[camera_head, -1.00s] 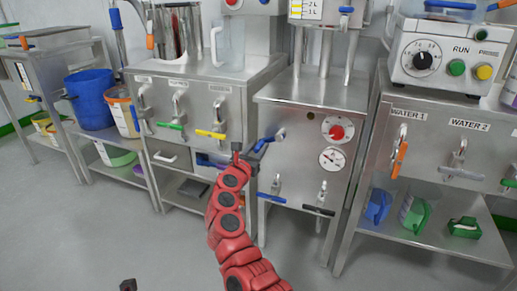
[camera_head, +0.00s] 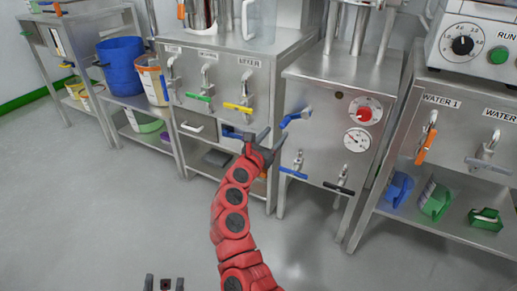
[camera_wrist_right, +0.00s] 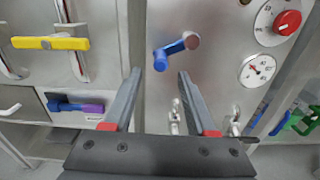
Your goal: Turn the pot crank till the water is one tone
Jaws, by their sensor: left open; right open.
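My right gripper (camera_head: 262,136), on the red arm, is open and empty, left of and below the crank in the head view. In the right wrist view its spread fingers (camera_wrist_right: 159,72) point toward the crank, apart from it. My left gripper (camera_head: 164,284) is open and empty at the bottom edge. The water is not visible.
A red knob (camera_head: 364,113) and a gauge (camera_head: 356,140) sit right of the crank. Blue and black tap handles are below. The left cabinet has a yellow tap handle (camera_head: 238,107) and a drawer. Floor in front is clear.

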